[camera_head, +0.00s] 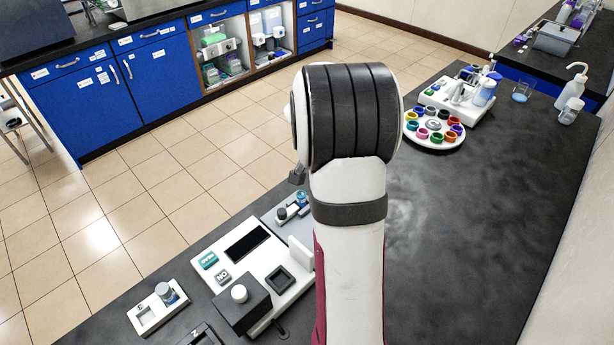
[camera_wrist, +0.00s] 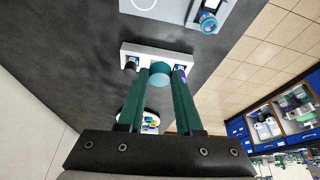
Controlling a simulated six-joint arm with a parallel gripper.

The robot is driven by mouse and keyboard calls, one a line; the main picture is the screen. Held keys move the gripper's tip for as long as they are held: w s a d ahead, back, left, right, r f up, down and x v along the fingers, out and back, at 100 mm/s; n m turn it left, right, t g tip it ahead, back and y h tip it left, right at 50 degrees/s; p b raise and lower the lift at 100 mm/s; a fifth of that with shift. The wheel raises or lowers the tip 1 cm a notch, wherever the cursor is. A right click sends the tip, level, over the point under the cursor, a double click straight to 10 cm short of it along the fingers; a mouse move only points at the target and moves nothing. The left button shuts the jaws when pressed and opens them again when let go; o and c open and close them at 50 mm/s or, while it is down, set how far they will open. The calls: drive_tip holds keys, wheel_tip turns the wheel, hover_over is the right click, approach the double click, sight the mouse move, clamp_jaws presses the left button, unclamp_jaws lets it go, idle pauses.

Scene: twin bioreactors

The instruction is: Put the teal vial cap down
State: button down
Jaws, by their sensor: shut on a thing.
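In the wrist view, my gripper (camera_wrist: 161,76) has two long green fingers. They are shut on the teal vial cap (camera_wrist: 159,70), a small teal cylinder between the fingertips. Behind the cap lies a white block (camera_wrist: 153,50) with a dark piece at its left end and a purplish one at its right. I cannot tell whether the cap touches the block. In the head view my arm hides the gripper and the cap.
In the head view, a round white tray (camera_head: 434,145) of several coloured caps stands at the right. A white device (camera_head: 245,262) with buttons stands at the front left, beside a small white holder (camera_head: 150,314). The black bench (camera_head: 470,230) is clear at the right.

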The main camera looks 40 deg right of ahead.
drive_tip(key=s+f+m+g, duration=0.25)
drive_tip(key=s+m, duration=0.35)
drive_tip(key=s, duration=0.8)
drive_tip(key=w+a+f, duration=0.1)
drive_tip(key=w+f, duration=0.1)
drive_tip(key=w, duration=0.1)
drive_tip(key=w+a+f, duration=0.1)
drive_tip(key=w+f, duration=0.1)
drive_tip(key=w, duration=0.1)
drive_tip(key=w+a+f, duration=0.1)
drive_tip(key=w+f, duration=0.1)
drive_tip(key=w, duration=0.1)
drive_tip(key=shift+w+a+f, duration=0.1)
drive_tip(key=shift+w+f, duration=0.2)
drive_tip(key=shift+w, duration=0.05)
drive_tip(key=shift+w+f, duration=0.15)
drive_tip(key=shift+f, duration=0.95)
drive_tip(key=shift+w+f, duration=0.15)
drive_tip(key=shift+f, duration=0.95)
drive_tip(key=c, duration=0.6)
unclamp_jaws()
drive_tip(key=shift+f, duration=0.1)
